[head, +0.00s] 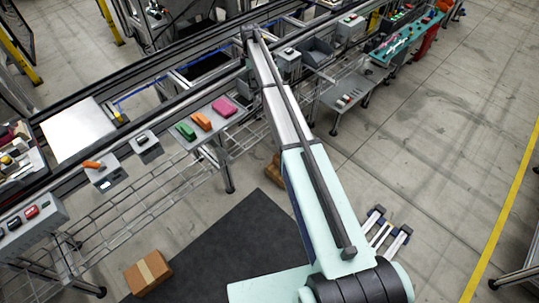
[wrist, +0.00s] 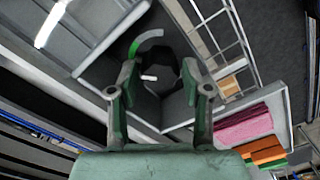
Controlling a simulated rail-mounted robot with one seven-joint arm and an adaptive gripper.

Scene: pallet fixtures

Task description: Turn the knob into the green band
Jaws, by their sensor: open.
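In the wrist view a dark knob (wrist: 162,76) with a small white mark (wrist: 148,77) sits on a grey panel (wrist: 110,63). The white mark is on the knob's left side. A curved green band (wrist: 146,39) is on the panel above and left of the knob, and the white mark does not line up with it. My gripper (wrist: 158,70) is open, with one finger on each side of the knob. I cannot tell whether the fingers touch it. In the head view my arm hides the knob, and the gripper is too small to make out.
Pink (head: 224,107), orange (head: 201,121) and green (head: 186,131) blocks lie on a shelf beside the rail. The pink block also shows in the wrist view (wrist: 243,126). A cardboard box (head: 148,271) is on the floor by a dark mat (head: 215,250). The floor at right is mostly clear.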

